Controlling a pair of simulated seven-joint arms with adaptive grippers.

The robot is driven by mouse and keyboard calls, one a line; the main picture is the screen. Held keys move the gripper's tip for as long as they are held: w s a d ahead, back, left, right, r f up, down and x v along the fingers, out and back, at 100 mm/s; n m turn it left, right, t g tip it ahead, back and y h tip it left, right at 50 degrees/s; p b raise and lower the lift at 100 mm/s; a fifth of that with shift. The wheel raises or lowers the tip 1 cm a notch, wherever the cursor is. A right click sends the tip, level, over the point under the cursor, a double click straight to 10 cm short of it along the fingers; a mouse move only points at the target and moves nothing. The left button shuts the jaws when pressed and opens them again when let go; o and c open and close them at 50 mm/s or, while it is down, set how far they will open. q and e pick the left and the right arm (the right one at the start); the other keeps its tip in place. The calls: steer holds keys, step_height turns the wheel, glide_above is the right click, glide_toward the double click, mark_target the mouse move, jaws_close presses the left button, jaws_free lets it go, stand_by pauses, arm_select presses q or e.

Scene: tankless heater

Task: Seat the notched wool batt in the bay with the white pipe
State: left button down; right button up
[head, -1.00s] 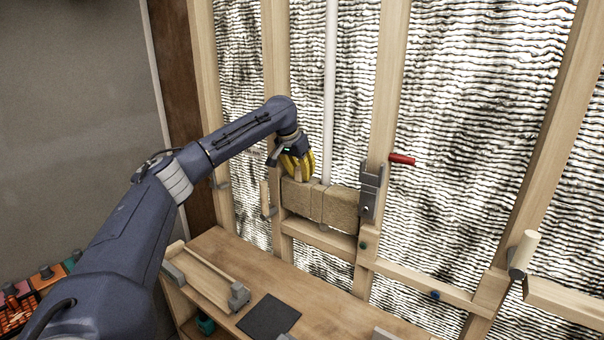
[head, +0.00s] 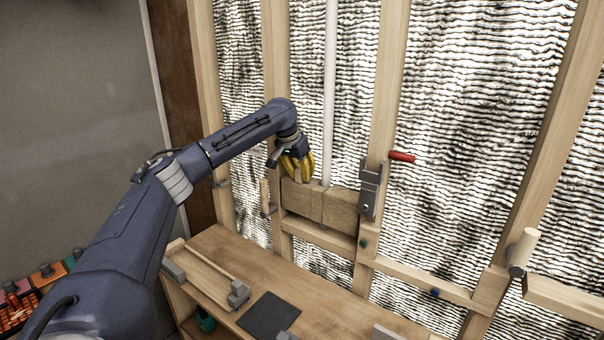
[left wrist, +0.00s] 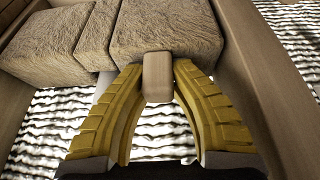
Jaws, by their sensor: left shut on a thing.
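The notched wool batt (head: 337,205) is a tan, fibrous block between two wooden studs, just above a wooden cross rail (head: 322,236). The white pipe (head: 329,90) runs down the bay to the batt's top edge. Seams cross the batt there; I cannot tell how the notch fits the pipe. My left gripper (head: 298,166) is at the batt's upper left. In the left wrist view, its yellow fingers (left wrist: 158,100) are shut on a small wooden tab (left wrist: 158,77) against the batt (left wrist: 165,30). A piece of the pipe shows beside the fingers. My right gripper is not in view.
A grey metal bracket (head: 370,190) is on the right stud, with a red handle (head: 401,157) beyond it. A wooden peg piece (head: 265,196) stands by the left stud. Below is a wooden bench (head: 315,312) with a dark pad (head: 269,316) and a wooden fixture (head: 205,272).

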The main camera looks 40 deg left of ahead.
mark_target(302, 186)
arm_select(q)
steer(key=shift+f, duration=2.5)
stand_by(2.1)
steer(key=c, duration=1.1)
jaws_free()
steer(key=v, duration=1.2)
